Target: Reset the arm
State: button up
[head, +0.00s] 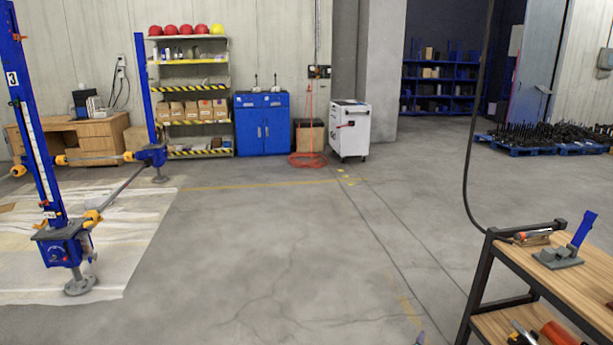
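My gripper cannot be made out in the head view. A small grey-blue tip (420,338) pokes up at the bottom edge, right of the middle, and I cannot tell what it belongs to. The blue screw jack (60,245) marked 3 stands upright at the left on a round grey foot. A second blue jack (151,155) stands behind it, with bars with orange clamps linked to them.
A wooden-topped workbench (590,285) with a blue-handled tool (580,240) stands at the right front. A white cabinet (349,130), blue cabinet (262,124) and shelf rack (190,92) line the back. The middle floor is clear. A pale sheet (115,275) lies under the jacks.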

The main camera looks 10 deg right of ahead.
jog(key=s+a+f+n+g+y, duration=0.1)
jog(key=s+a+f+n+y, duration=0.15)
jog(key=a+f, duration=0.45)
jog(key=s+a+f+n+g+y, duration=0.1)
jog(key=a+f+n+y, duration=0.15)
jog(key=a, duration=0.75)
jog(key=s+a+f+n+g+y, duration=0.1)
jog(key=a+f+n+y, duration=0.15)
jog(key=a+f, duration=0.45)
jog(key=s+a+f+n+g+y, duration=0.25)
jog(key=s+a+f+g, duration=0.2)
jog(key=s+a, duration=0.7)
jog(key=s+d+n+g+h, duration=0.2)
jog(key=s+g, duration=0.7)
jog(key=s, duration=1.4)
jog(key=shift+s+d+r+n, duration=0.15)
jog(key=shift+s+d+n, duration=0.05)
jog(key=shift+d+n, duration=0.2)
